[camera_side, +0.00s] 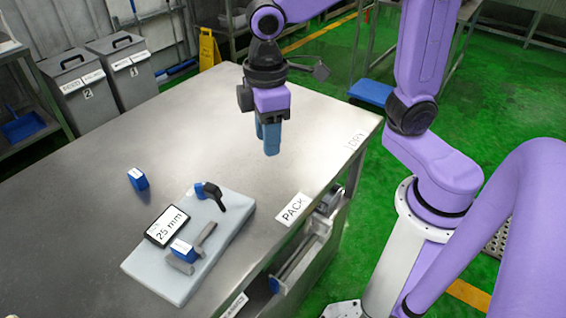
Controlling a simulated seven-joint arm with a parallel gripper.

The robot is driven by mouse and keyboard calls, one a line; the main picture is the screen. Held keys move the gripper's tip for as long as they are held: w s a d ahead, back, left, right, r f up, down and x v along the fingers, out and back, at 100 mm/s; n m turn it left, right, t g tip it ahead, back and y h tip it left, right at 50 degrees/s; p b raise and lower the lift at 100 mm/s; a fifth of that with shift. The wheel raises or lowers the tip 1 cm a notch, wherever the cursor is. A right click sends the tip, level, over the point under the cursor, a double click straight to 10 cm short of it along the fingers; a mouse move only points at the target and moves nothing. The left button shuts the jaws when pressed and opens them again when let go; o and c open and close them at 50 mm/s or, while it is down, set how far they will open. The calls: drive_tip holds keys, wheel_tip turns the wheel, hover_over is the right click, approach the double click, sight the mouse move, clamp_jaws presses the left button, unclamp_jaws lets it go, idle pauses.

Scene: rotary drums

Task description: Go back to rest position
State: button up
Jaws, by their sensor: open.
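My gripper (271,150) hangs above the grey metal table (160,125), pointing down, with blue fingers. It is open and nothing shows between the fingers. It is apart from all objects, behind and to the right of the pale grey board (218,245). On the board lie a black-framed label reading 25 mm (166,226), a blue block with a white label (184,250) beside grey pieces, and a blue and black handled part (212,193).
A small blue block (138,179) stands on the table left of the board. A PACK label (293,208) is at the right edge. Grey bins (83,90) and a yellow floor sign (209,48) stand behind. The table around my gripper is clear.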

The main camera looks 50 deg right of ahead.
drive_tip(key=s+d+f, duration=0.1)
drive_tip(key=s+d, duration=0.4)
drive_tip(key=s, duration=0.2)
drive_tip(key=s+d+f+n, duration=0.1)
drive_tip(key=s+d+f, duration=0.1)
drive_tip(key=s+d, duration=0.2)
drive_tip(key=s, duration=0.3)
drive_tip(key=shift+d+f, duration=0.2)
drive_tip(key=shift+d, duration=0.2)
